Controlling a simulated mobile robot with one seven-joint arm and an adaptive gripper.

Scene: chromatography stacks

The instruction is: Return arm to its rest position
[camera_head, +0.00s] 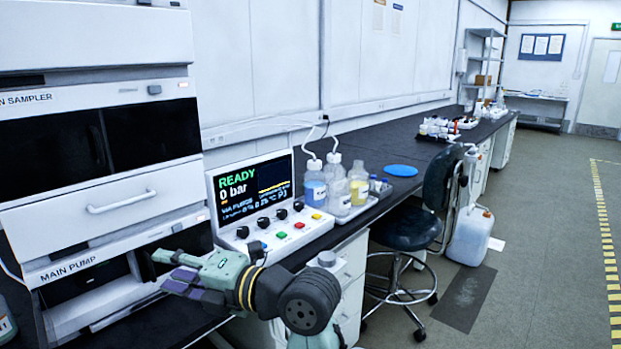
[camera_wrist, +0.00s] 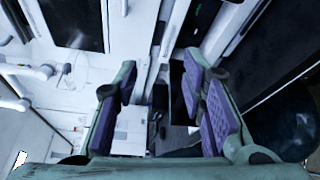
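My arm reaches in from the bottom of the head view. My gripper (camera_head: 165,272) points left, in front of the lower part of the instrument stack, near the module labelled MAIN PUMP (camera_head: 68,270). In the wrist view my gripper (camera_wrist: 162,90) shows two green fingers with purple pads, spread well apart. Nothing is held between them. A white surface and dark gaps show beyond the fingers, too unclear to name.
A control panel (camera_head: 258,195) reading READY, 0 bar stands just behind my arm. Bottles (camera_head: 336,184) in a tray and a blue disc (camera_head: 401,170) stand on the dark bench. A stool (camera_head: 408,228) and a large jug (camera_head: 470,236) stand beside it. The right floor is clear.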

